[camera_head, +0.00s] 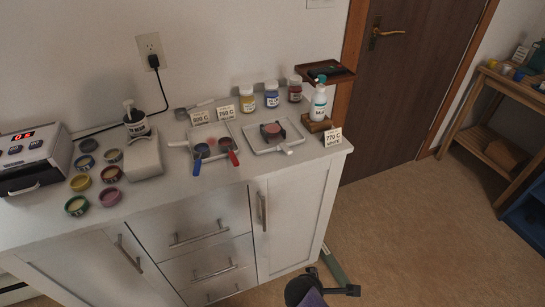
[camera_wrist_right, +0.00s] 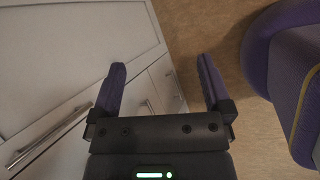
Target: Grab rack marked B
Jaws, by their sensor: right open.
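I cannot make out a letter B on anything in the head view. Two pale, low trays lie on the white cabinet top. The left tray (camera_head: 217,130) holds small tools with red and blue parts. The right tray (camera_head: 258,146) holds a dark support with a reddish round piece on it. I cannot tell whether either is the rack. My right gripper (camera_wrist_right: 160,78) is open and empty in the wrist view, in front of the cabinet and over the floor, below and apart from the trays. My left gripper is out of view.
A small kiln (camera_head: 30,155) stands at the left, with several colour pots beside it. Jars and a white bottle (camera_head: 318,103) stand at the back right. Temperature cards stand near the trays. The cabinet front (camera_head: 290,220) has protruding handles. Floor (camera_head: 420,235) at right is clear.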

